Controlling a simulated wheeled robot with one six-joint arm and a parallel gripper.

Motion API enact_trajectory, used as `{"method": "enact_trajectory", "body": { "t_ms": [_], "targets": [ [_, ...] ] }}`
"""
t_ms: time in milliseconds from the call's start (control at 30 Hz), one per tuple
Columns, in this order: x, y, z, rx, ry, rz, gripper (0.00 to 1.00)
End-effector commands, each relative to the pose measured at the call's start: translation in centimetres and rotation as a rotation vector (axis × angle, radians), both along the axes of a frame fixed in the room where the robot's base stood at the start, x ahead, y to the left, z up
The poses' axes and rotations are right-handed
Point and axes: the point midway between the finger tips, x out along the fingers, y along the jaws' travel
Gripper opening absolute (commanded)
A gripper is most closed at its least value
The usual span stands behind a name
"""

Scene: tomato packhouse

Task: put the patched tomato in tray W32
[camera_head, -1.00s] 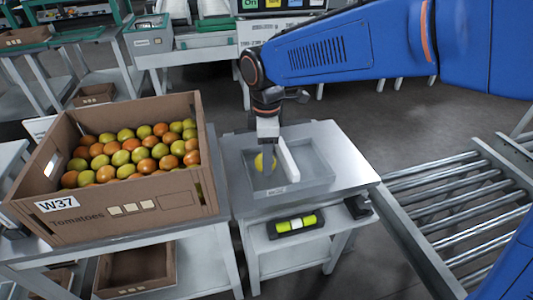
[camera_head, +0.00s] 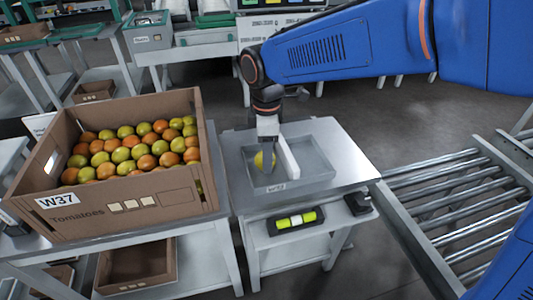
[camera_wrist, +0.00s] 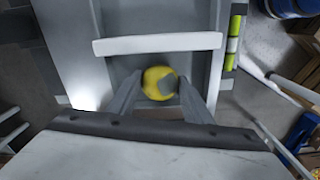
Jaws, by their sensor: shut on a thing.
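The patched tomato (camera_head: 264,160) is yellow, and its grey patch shows in the wrist view (camera_wrist: 160,83). My gripper (camera_wrist: 160,88) is shut on it, with one finger on each side. The tray's front label is small and seems to read W32. The tomato is low inside the tray, left of a white bar (camera_head: 288,156). I cannot tell whether it touches the tray floor.
A cardboard crate (camera_head: 130,222) marked W37, full of orange and yellow-green tomatoes, stands close on the left. A level with yellow-green parts (camera_head: 296,220) sits below the tray's front. A roller conveyor (camera_head: 455,190) is on the right.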

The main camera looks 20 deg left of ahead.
Motion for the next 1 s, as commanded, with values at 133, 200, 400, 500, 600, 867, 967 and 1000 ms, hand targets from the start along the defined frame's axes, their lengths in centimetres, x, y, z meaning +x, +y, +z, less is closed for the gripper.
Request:
{"method": "enact_trajectory", "body": {
  "t_ms": [133, 200, 400, 500, 600, 867, 967, 1000],
  "targets": [
    [0.00, 0.00, -0.19, 0.000, 0.000, 0.000, 0.35],
    [0.00, 0.00, -0.27, 0.000, 0.000, 0.000, 0.35],
    [0.01, 0.01, -0.52, 0.000, 0.000, 0.000, 0.35],
    [0.01, 0.01, -0.64, 0.000, 0.000, 0.000, 0.35],
    [0.01, 0.01, -0.66, 0.000, -0.001, 0.000, 0.60],
    [0.00, 0.00, -0.66, 0.000, 0.000, 0.000, 0.65],
    [0.00, 0.00, -0.66, 0.000, 0.000, 0.000, 0.55],
    [0.00, 0.00, -0.66, 0.000, 0.000, 0.000, 0.55]
  ]
}}
